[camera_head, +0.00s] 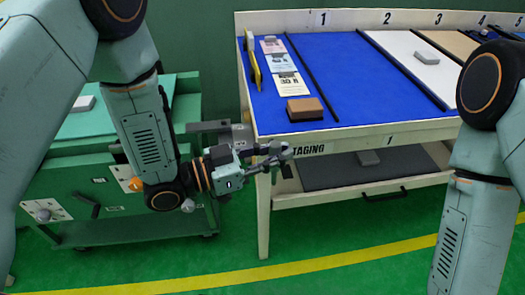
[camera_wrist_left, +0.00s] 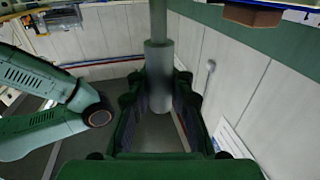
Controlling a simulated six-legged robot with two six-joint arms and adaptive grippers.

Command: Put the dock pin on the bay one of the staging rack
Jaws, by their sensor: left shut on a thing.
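The staging rack (camera_head: 360,130) is a cream table with a blue top at its left. Bay one (camera_head: 350,75) is the bare blue area under the number 1, between two dark strips. My left gripper (camera_head: 280,152) is just in front of the rack's front left corner, beside the front board. In the left wrist view, the left gripper (camera_wrist_left: 158,115) is shut on the dock pin (camera_wrist_left: 158,75), a grey cylinder with a thinner shaft. In the head view, the pin is hard to tell from the fingers. My right arm shows at the right; its gripper is out of view.
Left of bay one lie a brown block (camera_head: 305,109), several cards (camera_head: 290,84) and a yellow tool (camera_head: 253,65). Bay two (camera_head: 400,50) is white with a grey piece (camera_head: 427,57). A lower drawer (camera_head: 350,172) and a green cart (camera_head: 70,155) stand near the left arm.

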